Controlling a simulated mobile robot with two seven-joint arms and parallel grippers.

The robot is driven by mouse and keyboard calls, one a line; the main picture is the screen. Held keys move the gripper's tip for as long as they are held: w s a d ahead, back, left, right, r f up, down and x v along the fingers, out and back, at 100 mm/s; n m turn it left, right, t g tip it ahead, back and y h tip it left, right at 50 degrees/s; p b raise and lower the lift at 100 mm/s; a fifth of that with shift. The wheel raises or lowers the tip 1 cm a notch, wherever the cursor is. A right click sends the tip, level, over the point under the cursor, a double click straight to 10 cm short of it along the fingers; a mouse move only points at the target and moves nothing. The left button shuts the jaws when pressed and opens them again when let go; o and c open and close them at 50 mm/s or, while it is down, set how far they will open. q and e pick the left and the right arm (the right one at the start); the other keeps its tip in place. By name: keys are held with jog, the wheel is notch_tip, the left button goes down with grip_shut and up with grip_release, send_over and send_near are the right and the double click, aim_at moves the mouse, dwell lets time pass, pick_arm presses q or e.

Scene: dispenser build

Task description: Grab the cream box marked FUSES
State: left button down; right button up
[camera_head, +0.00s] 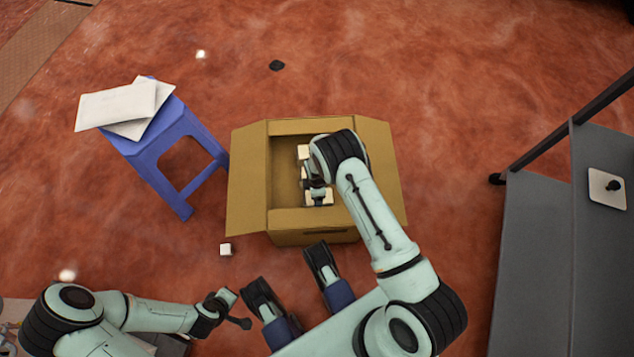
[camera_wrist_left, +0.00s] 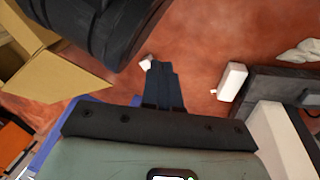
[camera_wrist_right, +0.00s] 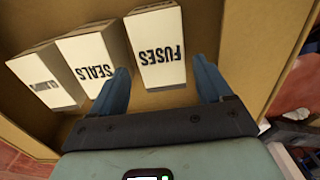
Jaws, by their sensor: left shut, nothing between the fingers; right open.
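In the right wrist view the cream box marked FUSES (camera_wrist_right: 158,48) stands in a cardboard box (camera_wrist_right: 210,22), at the end of a row beside the box marked SEALS (camera_wrist_right: 92,58). My right gripper (camera_wrist_right: 162,76) is open, with the FUSES box ahead between its fingers; contact cannot be told. In the head view my right gripper (camera_head: 317,190) is over the cardboard box (camera_head: 250,185); the labels are unreadable there and my arm hides part of the row. My left gripper (camera_wrist_left: 163,68) is shut and empty, outside the cardboard box.
Another cream box (camera_wrist_right: 45,82) with a hard-to-read label stands beyond SEALS. A small white cube (camera_head: 225,249) lies on the floor. A blue stool (camera_head: 160,140) with papers (camera_head: 120,105) stands left of the cardboard box. Grey shelving (camera_head: 540,240) stands at the right.

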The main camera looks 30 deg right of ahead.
notch_tip(320, 180, down, 4)
jog(key=shift+s+d+r+b, duration=0.1)
jog(key=shift+b, duration=0.45)
pick_arm(q)
jog(key=s+f, duration=0.1)
jog(key=s+f+g, duration=0.1)
jog(key=shift+s+a+f, duration=0.2)
jog(key=shift+s, duration=0.2)
pick_arm(e)
jog(key=c, duration=1.4)
